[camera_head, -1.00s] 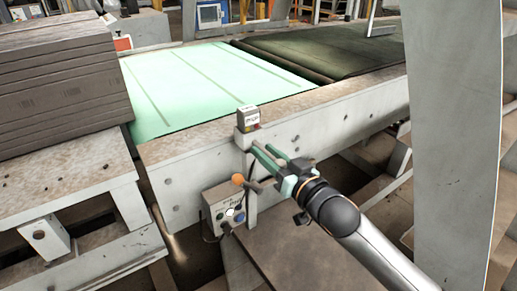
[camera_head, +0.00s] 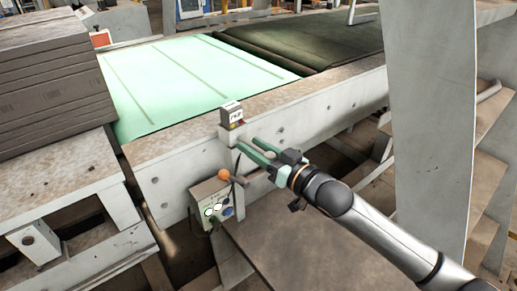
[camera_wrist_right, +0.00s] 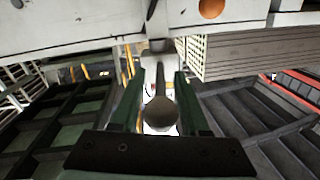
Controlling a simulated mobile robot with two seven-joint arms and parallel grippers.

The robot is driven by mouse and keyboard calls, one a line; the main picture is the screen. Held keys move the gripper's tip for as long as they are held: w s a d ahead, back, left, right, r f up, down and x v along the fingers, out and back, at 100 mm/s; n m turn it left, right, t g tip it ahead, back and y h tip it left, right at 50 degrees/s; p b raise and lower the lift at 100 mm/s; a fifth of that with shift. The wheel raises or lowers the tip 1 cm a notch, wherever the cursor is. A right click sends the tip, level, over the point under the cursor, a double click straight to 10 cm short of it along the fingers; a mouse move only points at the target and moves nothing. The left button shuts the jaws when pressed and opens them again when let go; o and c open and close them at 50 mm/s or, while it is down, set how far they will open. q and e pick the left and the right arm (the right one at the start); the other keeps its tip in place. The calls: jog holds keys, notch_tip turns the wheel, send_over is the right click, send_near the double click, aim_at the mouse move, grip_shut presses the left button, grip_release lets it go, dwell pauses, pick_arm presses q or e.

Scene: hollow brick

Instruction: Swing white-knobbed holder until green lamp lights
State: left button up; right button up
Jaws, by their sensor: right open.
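My right gripper (camera_head: 247,146) is open just below and right of a small labelled box (camera_head: 232,114) on the conveyor's side rail. In the head view the white knob is not clearly seen. A control box (camera_head: 200,194) below carries small round lights or buttons, some pale and one blue. A lit green lamp cannot be made out. My left gripper is not in view.
A grey upright panel (camera_head: 430,130) stands to the right. Stacked brown boards (camera_head: 50,85) lie at the left, beside the pale green belt (camera_head: 190,75).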

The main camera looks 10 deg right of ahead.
jog(key=b+v, duration=0.1)
jog(key=v, duration=1.1)
jog(key=shift+s+d+b, duration=0.15)
jog(key=shift+d+b, duration=0.05)
jog(key=shift+b, duration=0.1)
